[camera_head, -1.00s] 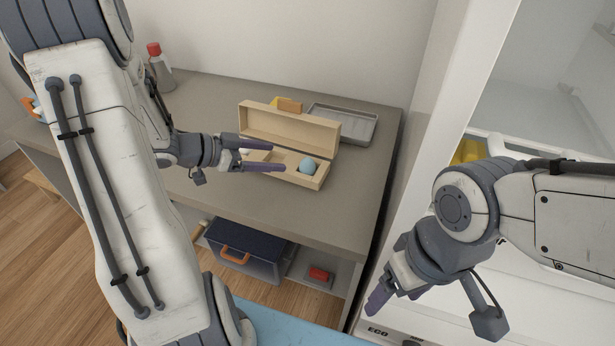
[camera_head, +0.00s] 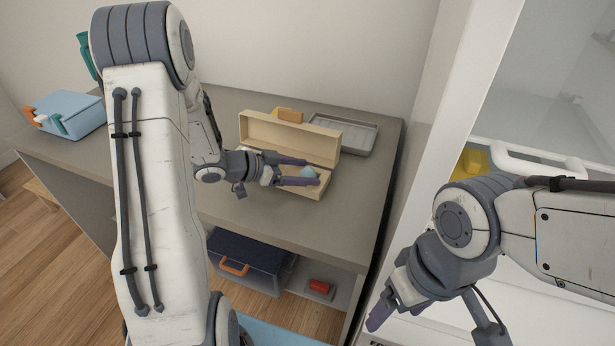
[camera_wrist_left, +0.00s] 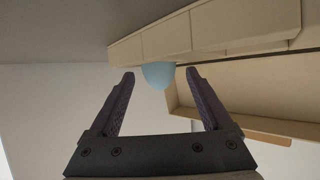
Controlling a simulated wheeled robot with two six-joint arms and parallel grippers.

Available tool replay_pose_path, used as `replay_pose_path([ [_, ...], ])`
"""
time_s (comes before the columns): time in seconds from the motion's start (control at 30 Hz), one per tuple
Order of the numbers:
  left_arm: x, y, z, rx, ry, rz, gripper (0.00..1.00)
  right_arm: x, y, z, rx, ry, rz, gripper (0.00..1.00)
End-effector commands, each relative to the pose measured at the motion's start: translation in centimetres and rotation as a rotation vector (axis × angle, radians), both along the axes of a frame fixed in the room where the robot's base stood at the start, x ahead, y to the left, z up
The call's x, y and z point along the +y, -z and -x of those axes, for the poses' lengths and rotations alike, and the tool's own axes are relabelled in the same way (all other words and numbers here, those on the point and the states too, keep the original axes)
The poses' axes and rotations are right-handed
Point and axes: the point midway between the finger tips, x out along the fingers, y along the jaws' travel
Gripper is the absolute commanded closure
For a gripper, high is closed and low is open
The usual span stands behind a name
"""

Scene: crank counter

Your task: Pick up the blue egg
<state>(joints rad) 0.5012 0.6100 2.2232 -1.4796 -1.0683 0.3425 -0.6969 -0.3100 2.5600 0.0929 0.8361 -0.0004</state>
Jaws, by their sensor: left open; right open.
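The blue egg (camera_head: 309,172) sits in the right end of an open wooden box (camera_head: 318,190) on the counter. It also shows in the left wrist view (camera_wrist_left: 158,75), just beyond and between the fingertips, partly hidden by the box wall. My left gripper (camera_head: 312,171) is open, its fingers reaching over the box at the egg; they partly hide the egg in the head view. Whether the fingers touch it I cannot tell. My right gripper (camera_head: 378,318) is open and empty, low at the right, away from the box.
The box's raised lid (camera_head: 290,138) stands behind the egg. A grey tray (camera_head: 345,135) and a yellow item (camera_head: 287,115) are behind it. A light blue case (camera_head: 70,115) stands at the far left. A dark blue case (camera_head: 250,258) and a red item (camera_head: 320,286) are on the shelf below.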

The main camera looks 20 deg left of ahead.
Motion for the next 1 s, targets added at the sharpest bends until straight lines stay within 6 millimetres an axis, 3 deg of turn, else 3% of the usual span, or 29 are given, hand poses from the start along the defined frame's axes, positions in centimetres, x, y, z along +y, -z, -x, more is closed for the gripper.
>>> replay_pose_path([
  [0.17, 0.0, 0.0, 0.0, 0.000, -0.001, 0.000, 0.17, 0.0, 0.0, 0.0, 0.000, 0.000, 0.000, 0.22],
  [0.3, 0.0, 0.0, 0.0, 0.000, -0.001, 0.000, 0.67, 0.0, 0.0, 0.0, 0.000, 0.000, 0.000, 0.22],
  [0.33, 0.0, 0.0, 0.0, 0.000, -0.001, 0.000, 0.73, 0.0, 0.0, 0.0, 0.000, 0.000, 0.000, 0.22],
  [0.77, 0.1, -0.6, 0.0, -0.001, -0.002, -0.001, 0.74, 0.0, -0.1, 0.0, 0.000, 0.000, 0.000, 0.22],
  [1.0, 0.1, -4.1, -0.1, -0.006, -0.001, -0.004, 0.74, 0.0, -0.9, 0.0, 0.000, 0.000, 0.000, 0.22],
])
